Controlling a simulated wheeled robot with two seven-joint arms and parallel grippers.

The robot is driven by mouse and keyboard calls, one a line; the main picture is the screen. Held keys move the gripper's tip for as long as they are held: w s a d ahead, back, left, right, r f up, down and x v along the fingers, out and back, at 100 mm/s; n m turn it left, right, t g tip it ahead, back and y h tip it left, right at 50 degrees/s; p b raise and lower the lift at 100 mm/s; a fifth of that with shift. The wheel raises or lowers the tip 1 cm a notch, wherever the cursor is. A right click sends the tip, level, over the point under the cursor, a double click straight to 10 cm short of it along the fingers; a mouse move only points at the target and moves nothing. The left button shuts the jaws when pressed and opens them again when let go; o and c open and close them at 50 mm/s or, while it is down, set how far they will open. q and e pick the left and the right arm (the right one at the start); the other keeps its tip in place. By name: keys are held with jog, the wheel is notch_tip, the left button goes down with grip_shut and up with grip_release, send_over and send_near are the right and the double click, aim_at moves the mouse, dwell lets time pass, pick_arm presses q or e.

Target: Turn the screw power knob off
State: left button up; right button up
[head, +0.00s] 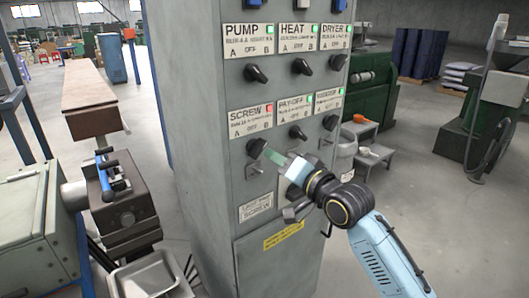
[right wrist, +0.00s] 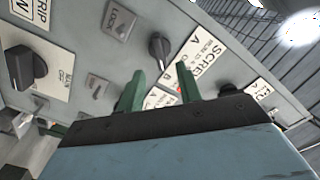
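The screw power knob (head: 256,148) is a black knob under the SCREW label (head: 250,119) on the tall grey cabinet. The small light (head: 269,108) on that label is red. My right gripper (head: 270,156) is just right of the knob in the head view, its green fingertips pointing at it. In the right wrist view, the two green fingers (right wrist: 161,84) are apart with nothing between them. A black knob (right wrist: 160,48), apparently the screw knob, lies beyond the fingertips. I cannot tell whether a finger touches it. My left gripper is not in view.
Neighbouring knobs are close: the pay-off knob (head: 298,132) to the right and the pump knob (head: 256,74) above. Small lock switches (head: 254,170) sit below. The lights on the other labels are green. A dark machine (head: 124,205) stands left of the cabinet.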

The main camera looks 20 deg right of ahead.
aim_at(262, 150)
jog(key=x, duration=0.5)
jog(key=shift+w+a, duration=0.15)
jog(key=shift+w, duration=0.2)
grip_shut()
